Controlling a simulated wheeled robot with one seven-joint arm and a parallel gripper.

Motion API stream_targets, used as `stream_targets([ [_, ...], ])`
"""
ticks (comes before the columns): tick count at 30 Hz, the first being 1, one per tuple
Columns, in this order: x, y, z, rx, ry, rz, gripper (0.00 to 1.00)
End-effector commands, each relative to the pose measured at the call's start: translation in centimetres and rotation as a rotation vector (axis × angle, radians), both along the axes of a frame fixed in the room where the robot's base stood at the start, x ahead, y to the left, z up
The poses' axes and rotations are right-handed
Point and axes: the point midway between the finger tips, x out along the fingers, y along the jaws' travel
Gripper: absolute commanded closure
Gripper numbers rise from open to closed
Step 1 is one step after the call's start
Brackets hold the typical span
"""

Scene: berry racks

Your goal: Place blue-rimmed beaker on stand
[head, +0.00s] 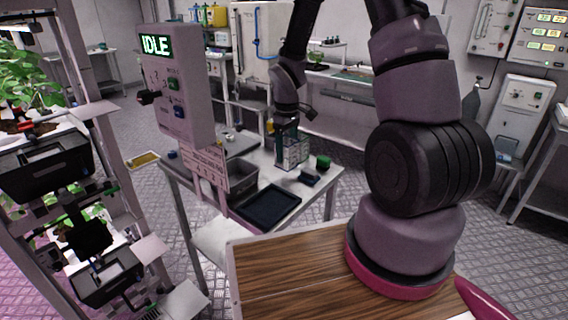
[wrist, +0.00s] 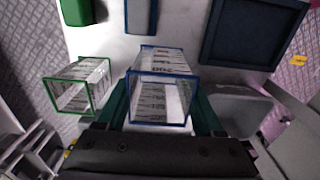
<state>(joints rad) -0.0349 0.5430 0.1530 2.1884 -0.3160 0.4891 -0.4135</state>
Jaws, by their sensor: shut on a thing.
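The blue-rimmed beaker (wrist: 160,88) is a clear square vessel with printed markings. It sits between the two teal fingers of my gripper (wrist: 163,108), which is shut on it. In the head view my gripper (head: 287,133) points down over the clear beakers (head: 293,154) on the white table, where I cannot tell the two beakers apart. A green-rimmed beaker (wrist: 80,84) stands to the left in the wrist view, apart from my gripper. I cannot tell which thing is the stand.
A dark tray (head: 268,216) lies at the table's near edge and shows at the upper right of the wrist view (wrist: 206,42). A grey bin (head: 257,168) is beside it. An upright panel reading IDLE (head: 190,85) and a plant rack (head: 80,60) stand at left.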

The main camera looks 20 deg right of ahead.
Motion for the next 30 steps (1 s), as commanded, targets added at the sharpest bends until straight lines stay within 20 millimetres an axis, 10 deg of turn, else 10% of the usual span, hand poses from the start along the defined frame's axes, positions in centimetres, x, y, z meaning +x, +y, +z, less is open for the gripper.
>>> stream_targets([
  [22,0.1,0.0,-4.5,0.000,-0.001,-0.002,0.84],
  [23,0.1,0.0,-4.4,0.000,-0.001,-0.002,0.19],
  [24,0.1,0.0,-4.4,0.000,-0.001,-0.002,0.04],
  [30,0.1,0.0,-4.4,0.000,-0.001,-0.003,0.01],
])
